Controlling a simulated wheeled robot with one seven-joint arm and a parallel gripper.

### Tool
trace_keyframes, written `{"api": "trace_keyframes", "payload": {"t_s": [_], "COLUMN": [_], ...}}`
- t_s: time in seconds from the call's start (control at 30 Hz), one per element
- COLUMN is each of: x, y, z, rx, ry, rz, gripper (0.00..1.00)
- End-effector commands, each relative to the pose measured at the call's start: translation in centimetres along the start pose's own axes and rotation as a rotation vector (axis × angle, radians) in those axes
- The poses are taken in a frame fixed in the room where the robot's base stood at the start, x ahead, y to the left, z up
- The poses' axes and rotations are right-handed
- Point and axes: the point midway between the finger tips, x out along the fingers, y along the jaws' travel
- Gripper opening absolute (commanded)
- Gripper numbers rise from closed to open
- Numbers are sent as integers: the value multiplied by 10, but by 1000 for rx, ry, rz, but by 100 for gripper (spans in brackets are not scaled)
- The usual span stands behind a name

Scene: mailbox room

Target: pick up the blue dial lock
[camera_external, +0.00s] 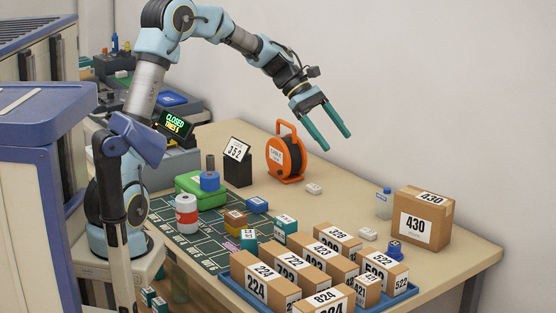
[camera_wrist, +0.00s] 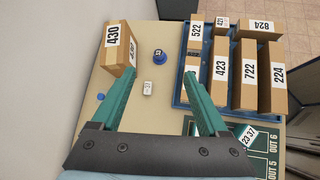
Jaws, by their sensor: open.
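A small blue piece (camera_external: 394,248) that looks like the blue dial lock stands on the table between the 430 box and the blue tray. It has a rounded body and a white number label. In the wrist view the blue dial lock (camera_wrist: 160,57) is ahead of the fingers, near the top middle. My gripper (camera_external: 336,138) is open and empty, high above the table and to the left of the lock in the external view. In the wrist view my gripper (camera_wrist: 157,82) has its fingers spread wide with the table below.
The 430 box (camera_external: 425,216) stands beside the lock, and a blue tray (camera_external: 400,298) of numbered boxes is on its other side. A small white labelled piece (camera_wrist: 148,87) lies close to it. An orange cable reel (camera_external: 287,155) stands at the back.

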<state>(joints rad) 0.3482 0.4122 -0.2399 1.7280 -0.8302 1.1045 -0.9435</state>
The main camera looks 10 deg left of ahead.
Motion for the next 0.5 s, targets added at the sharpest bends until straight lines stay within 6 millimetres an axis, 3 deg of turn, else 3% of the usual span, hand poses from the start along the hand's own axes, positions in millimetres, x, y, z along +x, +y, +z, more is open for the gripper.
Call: {"api": "trace_keyframes", "payload": {"t_s": [0.03, 0.1, 0.37, 0.5], "x": [14, 25, 54, 79], "y": [8, 19, 48, 40], "z": [6, 20, 64, 36], "rx": [-31, -80, -220, -230], "ry": [-49, -114, -317, -317], "rz": [-3, -7, -46, -49], "gripper": [77, 77, 77, 77]}}
